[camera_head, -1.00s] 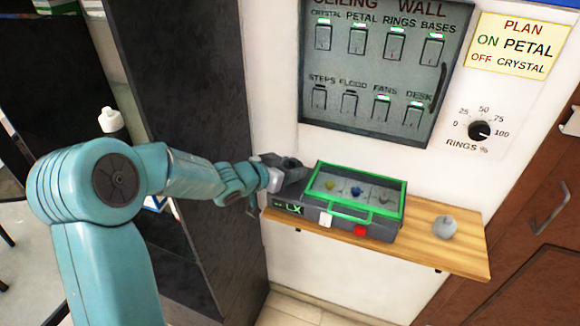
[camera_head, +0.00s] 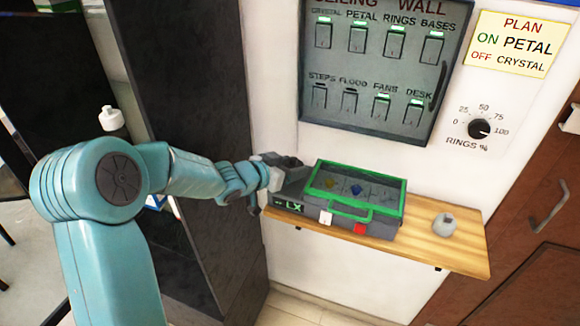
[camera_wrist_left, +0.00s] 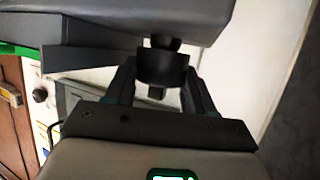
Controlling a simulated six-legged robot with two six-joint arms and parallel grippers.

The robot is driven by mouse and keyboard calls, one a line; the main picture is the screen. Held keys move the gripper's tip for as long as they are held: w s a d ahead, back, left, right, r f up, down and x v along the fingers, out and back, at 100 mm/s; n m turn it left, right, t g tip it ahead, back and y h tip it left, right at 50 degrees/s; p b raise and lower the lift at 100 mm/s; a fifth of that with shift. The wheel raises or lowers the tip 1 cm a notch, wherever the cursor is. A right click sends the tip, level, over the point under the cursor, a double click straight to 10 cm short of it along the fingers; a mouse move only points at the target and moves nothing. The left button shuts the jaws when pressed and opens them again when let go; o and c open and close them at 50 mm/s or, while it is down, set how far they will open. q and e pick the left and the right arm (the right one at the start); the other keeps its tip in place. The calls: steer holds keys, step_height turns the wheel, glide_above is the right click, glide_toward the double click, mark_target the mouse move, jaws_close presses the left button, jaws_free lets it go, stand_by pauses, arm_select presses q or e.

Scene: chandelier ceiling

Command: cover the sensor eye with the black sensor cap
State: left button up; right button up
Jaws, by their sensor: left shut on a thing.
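My left gripper (camera_head: 284,170) is at the left end of the grey box (camera_head: 385,230) on the wooden shelf. In the left wrist view its two fingers (camera_wrist_left: 161,72) are shut on the black sensor cap (camera_wrist_left: 162,66), one on each side. The cap sits against a dark round part just above it, under the dark body at the top of that view. I cannot tell whether the two touch fully. The sensor eye itself is not clearly seen. My right gripper is not in view.
The box has a green-framed clear lid, a green LX display (camera_head: 291,206) and a red button (camera_head: 360,229). A small round grey thing (camera_head: 443,226) stands on the shelf's right part (camera_head: 470,250). A switch panel (camera_head: 375,100) and a dial (camera_head: 479,128) are on the wall.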

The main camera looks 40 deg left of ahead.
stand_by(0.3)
arm_select(q)
steer(key=shift+f+b, duration=0.45)
steer(key=shift+f, duration=0.2)
stand_by(0.3)
steer(key=o, duration=0.7)
steer(key=shift+s, duration=0.1)
steer(key=shift+p+v, duration=0.65)
steer(key=shift+v, duration=0.9)
steer(key=p+v, duration=0.3)
steer(key=v, duration=0.5)
steer(key=shift+p, duration=0.3)
